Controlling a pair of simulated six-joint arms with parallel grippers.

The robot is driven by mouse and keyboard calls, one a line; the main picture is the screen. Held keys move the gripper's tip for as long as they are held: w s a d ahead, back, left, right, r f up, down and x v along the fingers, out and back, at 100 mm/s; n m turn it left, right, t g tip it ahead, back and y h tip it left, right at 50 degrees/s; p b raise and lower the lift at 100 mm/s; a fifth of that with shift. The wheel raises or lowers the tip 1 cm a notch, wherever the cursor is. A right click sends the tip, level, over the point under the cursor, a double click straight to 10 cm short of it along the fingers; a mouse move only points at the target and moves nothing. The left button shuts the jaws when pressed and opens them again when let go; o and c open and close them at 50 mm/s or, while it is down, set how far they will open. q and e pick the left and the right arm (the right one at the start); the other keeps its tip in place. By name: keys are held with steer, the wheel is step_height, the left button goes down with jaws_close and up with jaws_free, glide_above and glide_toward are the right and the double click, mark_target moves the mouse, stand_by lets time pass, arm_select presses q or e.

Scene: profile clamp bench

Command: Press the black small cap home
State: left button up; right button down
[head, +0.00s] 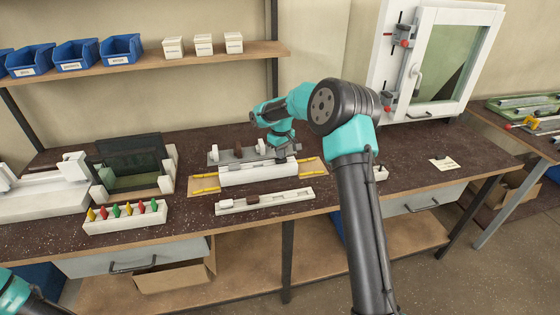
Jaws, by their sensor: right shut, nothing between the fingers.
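My right gripper (285,157) is shut and empty. It points down at the back edge of a white profile (245,176) on the bench; I cannot tell whether it touches. The profile lies on a tan board between yellow clamp bars (205,190). I cannot make out the black small cap; it is too small or hidden by my right gripper. My left gripper is out of the picture; only a piece of my left arm shows at the bottom left.
A white tray (290,197) lies in front of the profile. A grey rail (224,155) stands behind it. A rack of coloured pieces (125,217) and a dark-panelled stand (130,160) are to the left. The bench right of my right arm is mostly clear, with a small card (444,163).

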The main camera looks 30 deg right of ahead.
steer(key=shift+r, duration=3.15)
